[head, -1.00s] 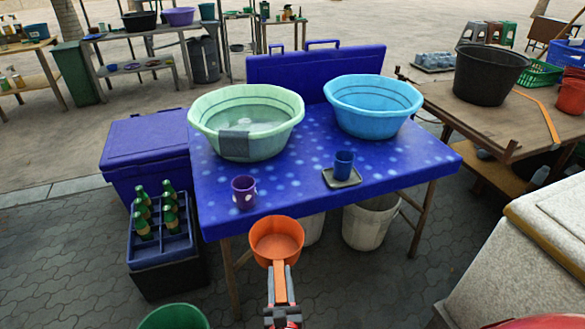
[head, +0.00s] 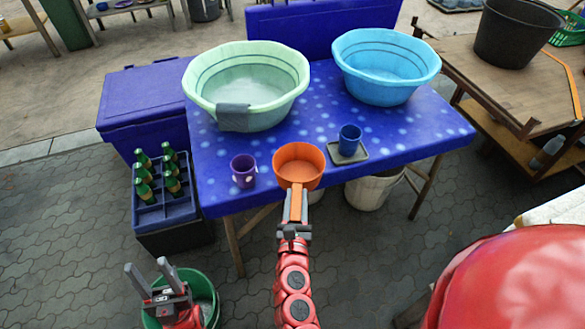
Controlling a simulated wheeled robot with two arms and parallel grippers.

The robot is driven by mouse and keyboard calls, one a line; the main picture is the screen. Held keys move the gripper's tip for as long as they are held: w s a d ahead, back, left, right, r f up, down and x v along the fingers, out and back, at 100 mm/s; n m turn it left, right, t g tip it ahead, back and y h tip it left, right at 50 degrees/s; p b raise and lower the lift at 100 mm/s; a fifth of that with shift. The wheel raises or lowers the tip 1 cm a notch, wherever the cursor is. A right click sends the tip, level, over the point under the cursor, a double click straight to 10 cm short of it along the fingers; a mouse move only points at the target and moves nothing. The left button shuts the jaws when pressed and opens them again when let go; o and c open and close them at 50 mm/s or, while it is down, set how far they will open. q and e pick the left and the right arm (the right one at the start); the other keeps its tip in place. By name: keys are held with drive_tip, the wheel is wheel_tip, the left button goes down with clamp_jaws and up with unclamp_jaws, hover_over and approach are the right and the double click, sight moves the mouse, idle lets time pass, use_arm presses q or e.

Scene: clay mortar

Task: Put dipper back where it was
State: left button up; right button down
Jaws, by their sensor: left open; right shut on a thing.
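The orange dipper (head: 298,163) is in the middle of the head view, over the front edge of the blue table (head: 224,193), between a purple mug and a blue cup. It looks upright. My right gripper (head: 294,212) is shut on its handle. Whether the dipper touches the table I cannot tell. My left gripper (head: 155,285) is open and empty, low at the left, over a green bucket (head: 206,292). The light green basin (head: 247,84), with water and a grey cloth on its rim, and the light blue basin (head: 386,66) stand behind on the table.
The purple mug (head: 243,170) stands left of the dipper. The blue cup (head: 349,139) on a small dark tray (head: 346,157) stands right. A crate of green bottles (head: 165,210) is at the left. A white bucket (head: 373,190) is under the table.

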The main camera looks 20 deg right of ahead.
sight(292, 178)
drive_tip(key=x, duration=0.3)
drive_tip(key=a+p+x, duration=0.1)
drive_tip(key=x, duration=0.3)
drive_tip(key=f+x, duration=0.1)
drive_tip(key=x, duration=0.3)
drive_tip(key=shift+w+a+p, duration=0.35)
drive_tip(key=shift+a, duration=0.05)
wheel_tip(292, 178, down, 3)
drive_tip(key=shift+a+b, duration=0.1)
drive_tip(key=shift+b, duration=0.2)
drive_tip(key=shift+f, duration=0.3)
drive_tip(key=shift+f, duration=0.1)
drive_tip(key=c, duration=0.6)
unclamp_jaws()
drive_tip(key=shift+o, duration=0.2)
